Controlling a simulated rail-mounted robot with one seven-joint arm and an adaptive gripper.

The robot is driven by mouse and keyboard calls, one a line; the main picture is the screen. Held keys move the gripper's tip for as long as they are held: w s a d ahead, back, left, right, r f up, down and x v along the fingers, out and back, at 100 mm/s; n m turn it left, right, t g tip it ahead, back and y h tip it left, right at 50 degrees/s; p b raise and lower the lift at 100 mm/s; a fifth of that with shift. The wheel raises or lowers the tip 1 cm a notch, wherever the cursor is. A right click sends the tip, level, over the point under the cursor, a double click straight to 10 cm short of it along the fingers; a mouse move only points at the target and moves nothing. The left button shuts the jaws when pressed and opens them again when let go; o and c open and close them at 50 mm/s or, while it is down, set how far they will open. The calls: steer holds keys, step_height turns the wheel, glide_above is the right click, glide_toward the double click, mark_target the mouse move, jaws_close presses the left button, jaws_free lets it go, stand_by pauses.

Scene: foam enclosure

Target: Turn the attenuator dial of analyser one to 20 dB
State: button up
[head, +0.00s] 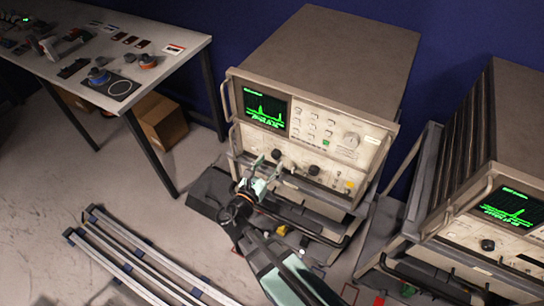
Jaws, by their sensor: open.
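A beige analyser (325,60) with a lit green screen (265,108) stands in the middle. A similar analyser (525,145) stands at the right edge; labels telling which is analyser one are too small to read. The middle analyser's lower panel has a black dial (277,154) at left and another black dial (314,170) further right. A larger pale knob (351,140) is on its upper panel. I cannot read which dial is the attenuator or its setting. My gripper (264,168) is open and empty, in front of the lower panel near the left black dial; contact cannot be told.
Metal handles (233,140) stick out at the middle analyser's front. A white table (150,45) with small parts stands at upper left, a cardboard box (160,122) below it. Rails (140,260) lie on the floor at lower left.

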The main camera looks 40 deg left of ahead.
steer(key=shift+w+a, duration=0.1)
steer(key=shift+w, duration=0.9)
jaws_close()
steer(key=shift+f+b, duration=0.15)
steer(key=shift+b, duration=0.15)
